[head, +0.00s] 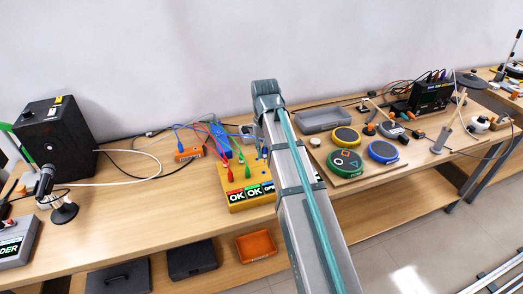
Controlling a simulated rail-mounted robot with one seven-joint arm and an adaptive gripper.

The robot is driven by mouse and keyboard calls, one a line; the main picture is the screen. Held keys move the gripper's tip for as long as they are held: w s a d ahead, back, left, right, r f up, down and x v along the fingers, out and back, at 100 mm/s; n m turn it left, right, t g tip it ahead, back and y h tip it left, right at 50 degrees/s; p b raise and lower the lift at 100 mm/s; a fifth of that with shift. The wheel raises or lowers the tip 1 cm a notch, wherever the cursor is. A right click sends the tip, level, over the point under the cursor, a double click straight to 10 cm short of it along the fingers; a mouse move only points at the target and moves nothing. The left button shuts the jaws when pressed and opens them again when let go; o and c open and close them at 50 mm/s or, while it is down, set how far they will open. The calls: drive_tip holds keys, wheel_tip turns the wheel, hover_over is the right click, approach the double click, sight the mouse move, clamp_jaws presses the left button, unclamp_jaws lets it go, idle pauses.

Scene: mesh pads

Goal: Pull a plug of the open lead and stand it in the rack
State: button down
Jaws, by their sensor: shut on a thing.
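My arm crosses the right part of the box and hides the open lead's place. My gripper is hidden behind the arm, so its grasp does not show.
An orange block (188,154) with blue leads lies left of the blue object. A black speaker (57,135) and a microphone (57,195) stand at left. A grey tray (323,120) and round coloured pads (345,162) are at right. The bench between microphone and box is clear.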

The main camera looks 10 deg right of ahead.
drive_tip(key=shift+s+r+p, duration=0.2)
drive_tip(key=shift+r+p, duration=0.5)
drive_tip(key=shift+r, duration=0.25)
drive_tip(key=shift+s+r+p, duration=0.2)
drive_tip(key=shift+r+p, duration=0.5)
drive_tip(key=shift+r, duration=0.3)
drive_tip(key=shift+s+r+p, duration=0.2)
drive_tip(key=shift+r+p, duration=0.5)
drive_tip(key=shift+r, duration=0.25)
drive_tip(key=shift+r, duration=0.1)
wheel_tip(320, 180, up, 3)
drive_tip(key=p, duration=0.3)
drive_tip(key=shift+a, duration=0.1)
drive_tip(key=w+a+f, duration=0.4)
drive_tip(key=w+a, duration=0.4)
drive_tip(key=w, duration=0.1)
drive_tip(key=w+a+f+p, duration=0.1)
drive_tip(key=w+a+f, duration=0.3)
drive_tip(key=w+a, duration=0.4)
drive_tip(key=w+a+f+p, duration=0.1)
drive_tip(key=w+a+f, duration=0.3)
drive_tip(key=w+a, duration=0.4)
drive_tip(key=shift+w+a, duration=0.3)
drive_tip(key=shift+w, duration=0.8)
